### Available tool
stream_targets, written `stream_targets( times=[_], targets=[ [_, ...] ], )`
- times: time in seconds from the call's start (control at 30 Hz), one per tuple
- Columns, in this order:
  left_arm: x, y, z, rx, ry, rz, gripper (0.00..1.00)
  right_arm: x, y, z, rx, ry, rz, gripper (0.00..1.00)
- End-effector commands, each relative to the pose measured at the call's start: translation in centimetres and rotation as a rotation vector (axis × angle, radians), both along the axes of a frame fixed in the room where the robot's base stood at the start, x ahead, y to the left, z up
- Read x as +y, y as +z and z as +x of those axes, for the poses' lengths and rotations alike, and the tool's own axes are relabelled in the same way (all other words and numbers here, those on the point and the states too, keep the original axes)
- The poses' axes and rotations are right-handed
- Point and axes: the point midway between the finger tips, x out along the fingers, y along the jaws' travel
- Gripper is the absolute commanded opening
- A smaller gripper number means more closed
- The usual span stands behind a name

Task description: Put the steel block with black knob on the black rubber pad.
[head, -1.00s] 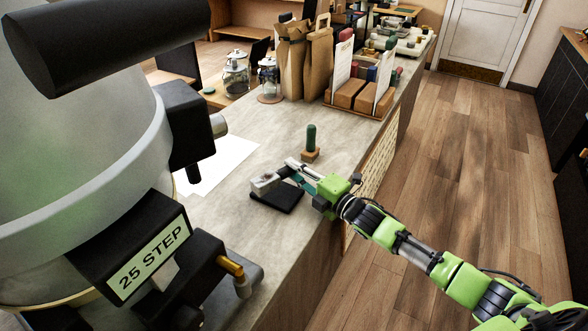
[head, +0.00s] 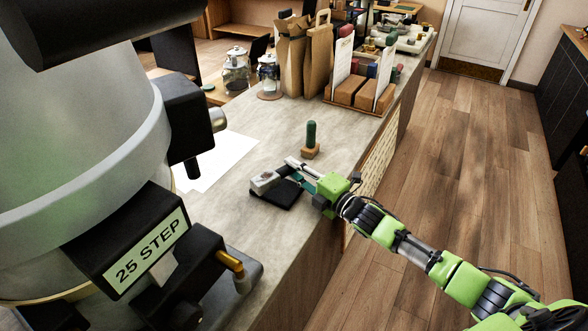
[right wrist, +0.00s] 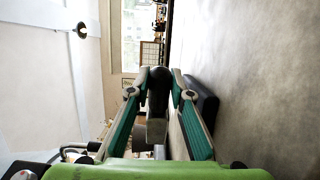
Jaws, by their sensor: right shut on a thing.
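The steel block (head: 265,182) is at the far left part of the black rubber pad (head: 290,196) in the head view. My right gripper (head: 292,166) is shut on it, reaching in from the right. In the right wrist view the black knob (right wrist: 158,88) is between the fingertips, with the grey block (right wrist: 156,130) beside it. A dark slab, seemingly the pad (right wrist: 203,100), shows to the right of the fingers. I cannot tell whether the block touches the pad or hangs just above it. My left gripper is not in view.
A green-handled stamp (head: 311,139) stands just behind the pad. A white sheet (head: 217,162) lies to the left. A large hopper labelled 25 STEP (head: 150,255) fills the left. Paper bags (head: 305,62), jars and a tray of boxes stand farther back.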

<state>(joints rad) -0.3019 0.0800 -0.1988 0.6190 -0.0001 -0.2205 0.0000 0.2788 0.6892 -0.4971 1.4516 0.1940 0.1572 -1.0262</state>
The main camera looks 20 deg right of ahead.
Motion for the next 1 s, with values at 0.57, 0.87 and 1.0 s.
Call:
stream_targets(
  times=[0.57, 0.87, 1.0],
  targets=[
    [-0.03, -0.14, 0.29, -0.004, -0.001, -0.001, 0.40, 0.01, -0.18, 0.00, -0.001, 0.000, 0.001, 0.40],
    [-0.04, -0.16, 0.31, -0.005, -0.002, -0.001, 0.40, 0.01, -0.60, -0.09, 0.007, -0.001, -0.002, 0.40],
    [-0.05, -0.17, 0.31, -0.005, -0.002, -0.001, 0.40, 0.02, -0.71, -0.12, 0.009, -0.001, -0.002, 0.33]
  ],
)
